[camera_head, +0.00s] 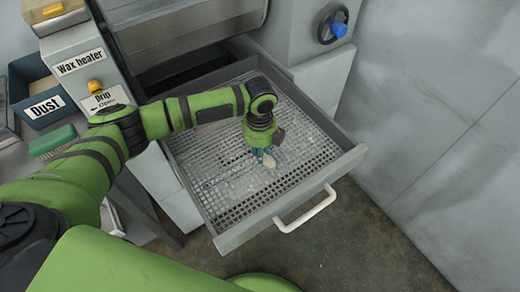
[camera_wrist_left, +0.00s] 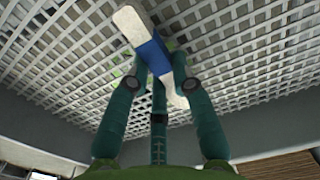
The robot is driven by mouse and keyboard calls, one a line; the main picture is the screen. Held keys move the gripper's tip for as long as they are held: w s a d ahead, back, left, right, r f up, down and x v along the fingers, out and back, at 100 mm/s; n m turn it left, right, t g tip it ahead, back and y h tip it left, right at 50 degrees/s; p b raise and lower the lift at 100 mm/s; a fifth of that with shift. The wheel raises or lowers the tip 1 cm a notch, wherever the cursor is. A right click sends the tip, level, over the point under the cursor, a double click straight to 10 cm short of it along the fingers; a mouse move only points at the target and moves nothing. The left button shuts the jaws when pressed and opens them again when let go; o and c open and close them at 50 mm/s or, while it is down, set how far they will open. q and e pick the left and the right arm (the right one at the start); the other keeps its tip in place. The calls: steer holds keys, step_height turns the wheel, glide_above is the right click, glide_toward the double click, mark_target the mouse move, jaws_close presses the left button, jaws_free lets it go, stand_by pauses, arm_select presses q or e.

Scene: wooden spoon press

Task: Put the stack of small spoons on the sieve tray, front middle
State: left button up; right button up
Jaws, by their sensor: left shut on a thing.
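My left gripper (camera_head: 263,153) is over the middle of the sieve tray (camera_head: 230,192), a square grid in a pulled-out grey drawer. It is shut on the stack of small spoons (camera_head: 270,162), of which only a small pale end shows in the head view. In the left wrist view, the stack (camera_wrist_left: 130,22) is pale with a blue band around it, and it lies slantwise between the fingers of my gripper (camera_wrist_left: 156,75). The sieve tray's grid (camera_wrist_left: 250,60) fills the area behind it. I cannot tell whether the stack touches the grid. My right gripper is not in view.
The drawer has raised grey walls and a white handle (camera_head: 305,209) at its front. A press with a blue-knobbed wheel (camera_head: 338,28) stands behind. A blue dust bin (camera_head: 42,100) and a green brush (camera_head: 52,140) are at the left. The grid around my gripper is clear.

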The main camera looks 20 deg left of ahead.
arm_select(q)
steer(key=o, duration=0.9)
step_height(320, 180, up, 12)
steer(key=shift+r, duration=0.15)
